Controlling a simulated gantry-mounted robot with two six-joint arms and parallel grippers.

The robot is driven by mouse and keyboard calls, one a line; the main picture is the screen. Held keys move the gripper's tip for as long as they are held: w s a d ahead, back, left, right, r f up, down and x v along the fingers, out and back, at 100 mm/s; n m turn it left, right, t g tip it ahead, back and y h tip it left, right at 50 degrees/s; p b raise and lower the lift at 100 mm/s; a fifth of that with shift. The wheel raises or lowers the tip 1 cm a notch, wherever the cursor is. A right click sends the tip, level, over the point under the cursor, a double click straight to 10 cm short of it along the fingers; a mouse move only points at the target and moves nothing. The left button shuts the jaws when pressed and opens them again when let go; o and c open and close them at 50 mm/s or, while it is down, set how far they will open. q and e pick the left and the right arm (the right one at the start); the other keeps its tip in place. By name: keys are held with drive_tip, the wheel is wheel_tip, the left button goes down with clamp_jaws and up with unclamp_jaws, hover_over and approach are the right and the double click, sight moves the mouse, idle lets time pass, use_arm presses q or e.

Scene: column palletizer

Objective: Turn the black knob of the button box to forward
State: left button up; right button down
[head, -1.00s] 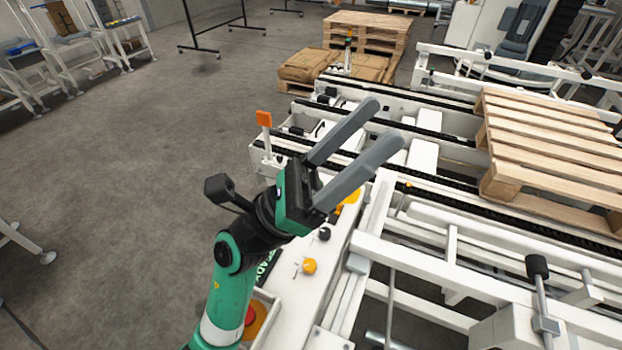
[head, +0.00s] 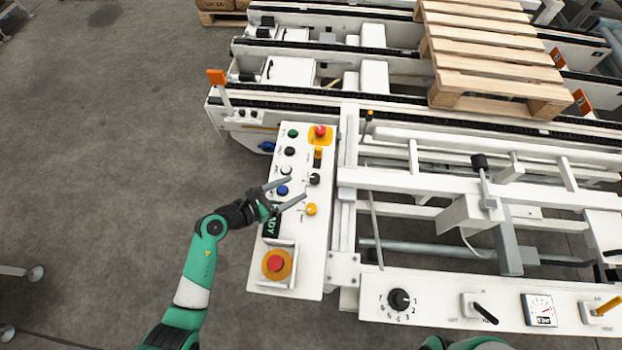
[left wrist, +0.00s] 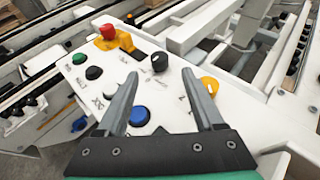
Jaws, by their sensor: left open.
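The button box (head: 312,245) is a white panel left of the conveyor frame. Its black knob (head: 314,179) sits on the right side, above a yellow button (head: 311,209). In the left wrist view the black knob (left wrist: 159,62) shows just beyond the fingertips, between them in the picture. My left gripper (head: 296,188) is open and empty over the panel, lower left of the knob in the head view. I see no contact with the knob. Its markings are too small to read. My right gripper is out of view.
The box carries a red button on yellow (head: 320,132), a large red button (head: 275,263), a blue button (head: 282,190) and other small buttons. A front panel has a numbered black dial (head: 399,299) and a lever. A wooden pallet (head: 490,60) lies on the conveyor.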

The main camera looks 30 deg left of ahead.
sight(313, 178)
use_arm(q)
drive_tip(key=b+x, duration=0.3)
drive_tip(key=x, duration=0.4)
drive_tip(key=shift+f, duration=0.1)
drive_tip(key=shift+w+d, duration=0.15)
drive_tip(key=shift+w, duration=0.25)
clamp_jaws()
